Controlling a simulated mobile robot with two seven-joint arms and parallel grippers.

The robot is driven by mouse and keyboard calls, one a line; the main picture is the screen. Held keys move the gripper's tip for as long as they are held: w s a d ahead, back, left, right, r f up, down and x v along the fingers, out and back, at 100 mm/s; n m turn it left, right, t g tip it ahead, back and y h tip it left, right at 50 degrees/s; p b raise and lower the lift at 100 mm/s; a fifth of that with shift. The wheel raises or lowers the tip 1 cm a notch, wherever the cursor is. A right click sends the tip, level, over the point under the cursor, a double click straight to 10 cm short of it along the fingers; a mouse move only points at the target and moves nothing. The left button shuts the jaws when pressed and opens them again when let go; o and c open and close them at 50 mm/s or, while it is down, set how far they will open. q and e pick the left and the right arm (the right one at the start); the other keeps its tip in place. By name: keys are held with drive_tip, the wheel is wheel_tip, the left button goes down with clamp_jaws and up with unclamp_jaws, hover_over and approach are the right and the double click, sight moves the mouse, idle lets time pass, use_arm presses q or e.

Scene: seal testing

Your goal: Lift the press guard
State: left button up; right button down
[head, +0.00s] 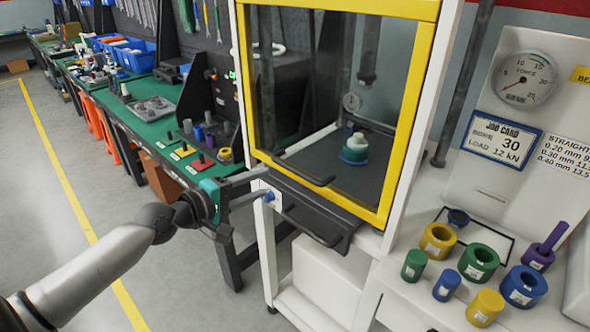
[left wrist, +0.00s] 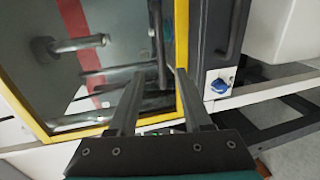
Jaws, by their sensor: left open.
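The press guard (head: 388,120) is a clear panel in a yellow frame, closed across the front of the press. A black bar handle (head: 303,168) runs along its lower edge; in the left wrist view the handle (left wrist: 161,45) shows upright, ahead of and in line with the gap between my fingers. My left gripper (head: 266,183) is open and empty, at the left end of the handle; I cannot tell if it touches. In the left wrist view, both fingers (left wrist: 160,75) are apart. My right gripper is not in view.
A blue knob (head: 268,196) sits just below my left fingers, also in the left wrist view (left wrist: 219,86). Several coloured rings and plugs stand on the white bench at right. A green workbench (head: 150,118) runs along the left.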

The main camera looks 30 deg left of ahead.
sight(293, 171)
use_arm(q)
drive_tip(key=b+x, duration=0.1)
drive_tip(key=x, duration=1.1)
drive_tip(key=shift+c, duration=0.4)
clamp_jaws()
idle(1.1)
